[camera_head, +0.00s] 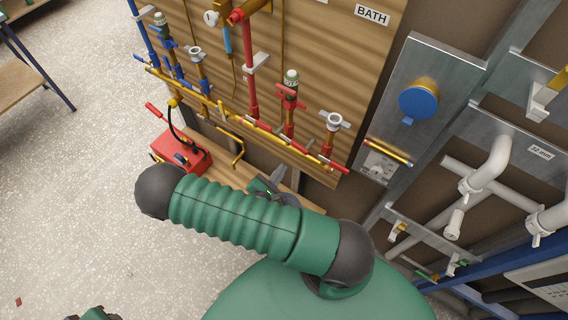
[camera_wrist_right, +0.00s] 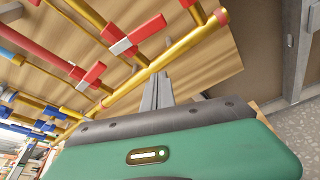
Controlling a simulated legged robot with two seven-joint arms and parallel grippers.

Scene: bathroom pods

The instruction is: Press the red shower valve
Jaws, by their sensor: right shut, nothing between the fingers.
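Red valve parts sit on the pipes of the wooden wall panel in the head view: a red valve (camera_head: 290,97) under a white-and-green cap, and a red fitting (camera_head: 237,17) atop a red pipe. I cannot tell which is the shower valve. My right gripper (camera_head: 278,176) is shut and empty, below the panel's lower pipes and partly hidden by my arm. Its fingers (camera_wrist_right: 158,88) point towards the panel, apart from the handles. A green part of my left gripper (camera_head: 95,314) shows at the bottom edge, its fingers unclear.
A yellow pipe (camera_head: 222,108) runs along the panel's lower side. A red toolbox (camera_head: 182,154) stands on a wooden ledge left of my right gripper. A metal panel with a blue round knob (camera_head: 419,101) and white pipes (camera_head: 485,165) are at right. Open floor (camera_head: 75,190) lies left.

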